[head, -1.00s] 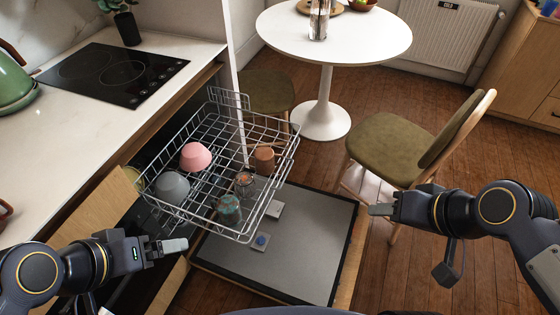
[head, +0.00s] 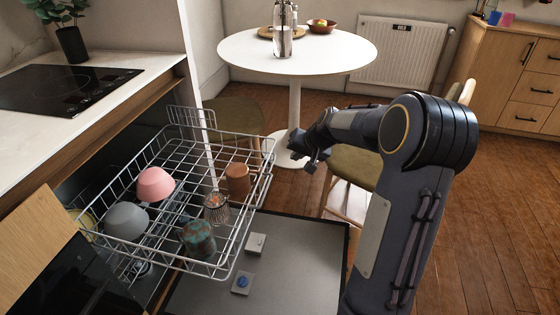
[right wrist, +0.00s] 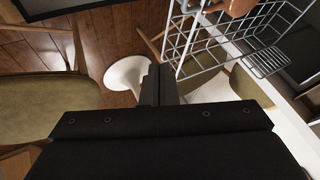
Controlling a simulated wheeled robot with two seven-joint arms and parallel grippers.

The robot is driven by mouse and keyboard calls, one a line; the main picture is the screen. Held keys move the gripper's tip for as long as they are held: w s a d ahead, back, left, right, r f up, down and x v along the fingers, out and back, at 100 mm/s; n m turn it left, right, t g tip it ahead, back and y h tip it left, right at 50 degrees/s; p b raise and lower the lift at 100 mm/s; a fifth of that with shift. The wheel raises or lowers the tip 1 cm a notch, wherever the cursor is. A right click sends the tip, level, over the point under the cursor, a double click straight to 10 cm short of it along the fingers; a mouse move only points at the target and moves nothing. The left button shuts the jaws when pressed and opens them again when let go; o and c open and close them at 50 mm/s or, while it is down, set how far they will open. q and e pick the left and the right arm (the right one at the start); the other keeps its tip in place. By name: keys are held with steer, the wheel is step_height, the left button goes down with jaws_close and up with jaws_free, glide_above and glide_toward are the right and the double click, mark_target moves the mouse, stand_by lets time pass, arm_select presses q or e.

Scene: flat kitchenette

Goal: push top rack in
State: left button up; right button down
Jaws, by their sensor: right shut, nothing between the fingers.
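The top rack (head: 150,239) is a grey wire basket pulled out of the dishwasher over its open door (head: 300,265). It holds a pink bowl (head: 155,184), a grey bowl (head: 126,221), a brown cup (head: 238,181), a clear glass (head: 216,208) and a teal patterned glass (head: 198,238). My right gripper (head: 311,160) is shut and empty, just right of the rack's outer far corner, apart from it in the head view. In the right wrist view the rack (right wrist: 190,42) lies beyond the closed fingers (right wrist: 159,85); whether they touch is unclear. My left gripper is out of view.
A round white table (head: 297,52) stands behind the rack. A green-seated chair (head: 354,168) stands close behind my right arm. The counter with a black cooktop (head: 62,88) is at left. Wooden floor is clear at right.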

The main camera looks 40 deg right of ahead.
mark_target(268, 166)
steer(key=w+a+f, duration=0.1)
steer(key=w+f, duration=0.1)
steer(key=w+a+f+b, duration=0.1)
steer(key=w+f, duration=0.1)
steer(key=w, duration=0.1)
steer(key=w+a+f, duration=0.1)
steer(key=w+f, duration=0.1)
steer(key=shift+w+f+b, duration=0.3)
steer(key=shift+w+b, duration=0.05)
steer(key=shift+w, duration=0.05)
